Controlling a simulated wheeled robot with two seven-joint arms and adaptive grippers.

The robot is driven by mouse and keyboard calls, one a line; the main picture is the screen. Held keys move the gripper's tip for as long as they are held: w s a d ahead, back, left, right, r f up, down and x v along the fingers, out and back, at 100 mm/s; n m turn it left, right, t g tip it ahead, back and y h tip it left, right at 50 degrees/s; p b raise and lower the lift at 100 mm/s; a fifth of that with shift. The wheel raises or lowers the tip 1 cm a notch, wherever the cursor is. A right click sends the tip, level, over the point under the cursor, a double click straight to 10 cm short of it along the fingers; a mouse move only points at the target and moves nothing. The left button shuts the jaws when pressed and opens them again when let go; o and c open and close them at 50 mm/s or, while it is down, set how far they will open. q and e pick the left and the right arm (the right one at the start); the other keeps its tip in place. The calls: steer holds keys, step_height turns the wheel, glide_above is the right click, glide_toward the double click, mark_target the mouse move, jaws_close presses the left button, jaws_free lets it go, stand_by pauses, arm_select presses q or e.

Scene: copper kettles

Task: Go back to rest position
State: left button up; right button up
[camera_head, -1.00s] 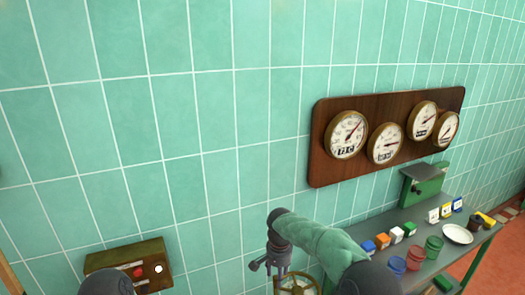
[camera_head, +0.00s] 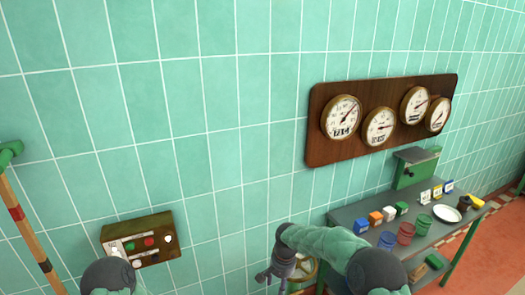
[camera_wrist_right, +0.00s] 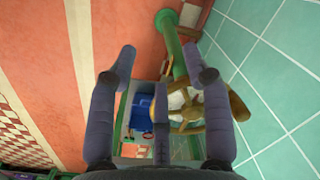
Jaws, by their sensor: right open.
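My right arm comes in from the bottom right in the head view, and its gripper (camera_head: 273,275) hangs in front of the tiled wall. A brass valve wheel (camera_wrist_right: 228,103) on a green pipe (camera_wrist_right: 170,45) shows beyond and beside the right finger. In the head view the wheel (camera_head: 303,270) is mostly hidden behind my right arm. Of my left arm only a dark joint shows at the bottom left; its gripper is out of view.
A grey bench (camera_head: 345,213) with colored blocks, cans and a white plate (camera_head: 447,214) stands at the right. A gauge board (camera_head: 318,137) and a button box (camera_head: 112,234) are on the wall. A striped pole (camera_head: 30,235) stands at the far left. A blue container (camera_wrist_right: 141,112) shows below.

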steer(key=s+d+f+n+y, duration=0.1)
steer(key=s+d+f+y, duration=0.1)
steer(key=s+f, duration=1.25)
steer(key=s+d+f, duration=0.1)
steer(key=s+f, duration=0.1)
steer(key=s, duration=0.6)
steer(key=s+d+f, duration=0.1)
steer(key=s+f, duration=0.1)
steer(key=s, duration=0.6)
steer(key=shift+s+d+n+t+y, duration=0.15)
steer(key=shift+s+n+t+y, duration=0.15)
steer(key=shift+y, duration=0.1)
